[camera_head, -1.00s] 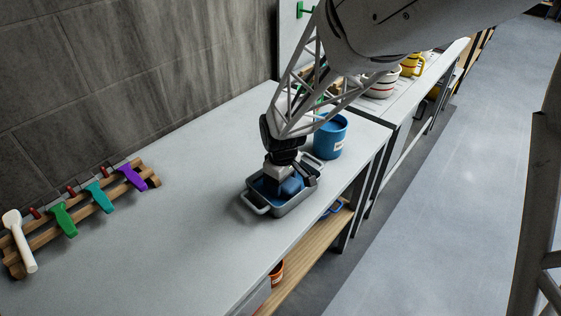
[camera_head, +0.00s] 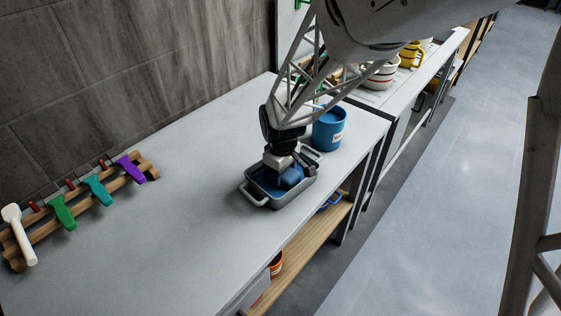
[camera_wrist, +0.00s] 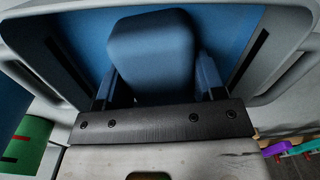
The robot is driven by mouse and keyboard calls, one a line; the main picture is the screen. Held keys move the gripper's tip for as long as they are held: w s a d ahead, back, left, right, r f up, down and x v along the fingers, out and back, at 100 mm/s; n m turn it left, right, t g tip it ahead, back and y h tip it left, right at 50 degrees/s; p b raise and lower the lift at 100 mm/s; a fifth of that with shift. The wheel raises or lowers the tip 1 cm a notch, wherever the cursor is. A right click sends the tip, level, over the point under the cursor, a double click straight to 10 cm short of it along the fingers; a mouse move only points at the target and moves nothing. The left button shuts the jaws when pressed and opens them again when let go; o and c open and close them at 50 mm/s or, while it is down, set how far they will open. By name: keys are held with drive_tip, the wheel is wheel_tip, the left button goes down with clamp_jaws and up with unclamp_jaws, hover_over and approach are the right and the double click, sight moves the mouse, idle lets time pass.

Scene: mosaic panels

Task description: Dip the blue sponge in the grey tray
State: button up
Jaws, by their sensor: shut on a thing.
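The blue sponge (camera_head: 291,177) is a rounded block between the fingers of my gripper (camera_head: 284,176). The gripper is shut on it and points down into the grey tray (camera_head: 284,199). The tray has two end handles and a blue inside, and it sits on the worktop near the front edge. In the wrist view the sponge (camera_wrist: 151,52) fills the middle, with the tray's grey rim (camera_wrist: 295,70) around it and blue behind it. I cannot tell whether the sponge touches the tray's bottom.
A blue bucket (camera_head: 328,130) stands just behind the tray to the right. A wooden rack (camera_head: 84,205) with several coloured-handled tools lies at the left by the wall. The worktop (camera_head: 185,215) between rack and tray is clear. Striped and yellow pots (camera_head: 411,53) stand on the farther bench.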

drive_tip(key=shift+s+a, duration=0.4)
drive_tip(key=shift+r, duration=0.1)
idle(0.5)
drive_tip(key=shift+r, duration=4.7)
